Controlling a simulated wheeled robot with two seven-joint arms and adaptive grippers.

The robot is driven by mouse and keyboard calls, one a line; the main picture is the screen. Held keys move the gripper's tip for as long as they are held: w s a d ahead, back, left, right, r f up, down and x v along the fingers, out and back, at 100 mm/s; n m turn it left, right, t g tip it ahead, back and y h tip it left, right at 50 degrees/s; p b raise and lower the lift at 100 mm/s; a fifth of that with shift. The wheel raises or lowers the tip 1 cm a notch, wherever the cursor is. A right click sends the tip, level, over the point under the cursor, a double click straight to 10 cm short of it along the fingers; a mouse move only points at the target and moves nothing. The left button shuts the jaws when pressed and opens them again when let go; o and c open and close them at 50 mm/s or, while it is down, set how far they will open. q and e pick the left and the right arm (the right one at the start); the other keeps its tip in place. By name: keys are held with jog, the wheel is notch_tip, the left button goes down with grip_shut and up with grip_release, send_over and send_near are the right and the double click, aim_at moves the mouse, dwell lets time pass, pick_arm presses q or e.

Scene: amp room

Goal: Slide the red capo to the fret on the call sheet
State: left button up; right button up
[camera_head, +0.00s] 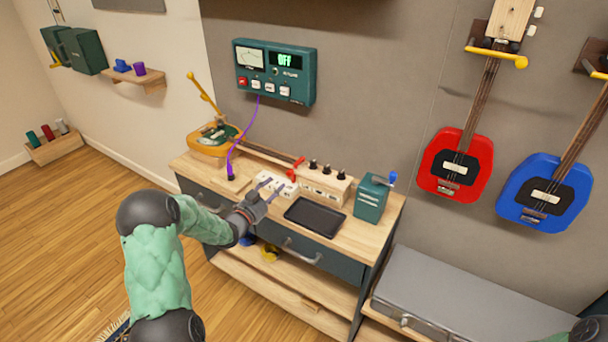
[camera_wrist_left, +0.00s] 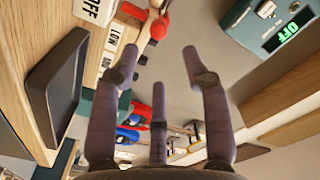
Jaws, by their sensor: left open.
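The red capo (camera_head: 296,166) sits at the right end of the neck of the yellow guitar (camera_head: 206,145), which lies along the back of the bench. In the left wrist view the red capo (camera_wrist_left: 160,26) shows at the top, beyond the fingertips. My left gripper (camera_head: 272,186) is open and empty, in front of and to the left of the capo, apart from it. Its spread fingers (camera_wrist_left: 160,85) fill the middle of the wrist view. My right gripper is out of view. I cannot make out a call sheet.
A white switch box (camera_head: 276,184), a knobbed wooden box (camera_head: 326,187), a black tray (camera_head: 315,217) and a teal box (camera_head: 371,201) crowd the bench. A purple cable (camera_head: 236,150) runs up to the wall tuner reading OFF (camera_head: 274,72). Red (camera_head: 455,165) and blue (camera_head: 545,192) guitars hang right.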

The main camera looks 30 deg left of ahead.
aim_at(289, 175)
pick_arm(q)
jog(key=w, duration=0.2)
jog(key=w+b, duration=0.1)
jog(key=w, duration=0.2)
jog(key=w+b, duration=0.1)
jog(key=w, duration=0.2)
jog(key=shift+w+d+f, duration=0.15)
jog(key=shift+d, duration=0.2)
jog(key=shift+w, duration=0.7)
grip_shut()
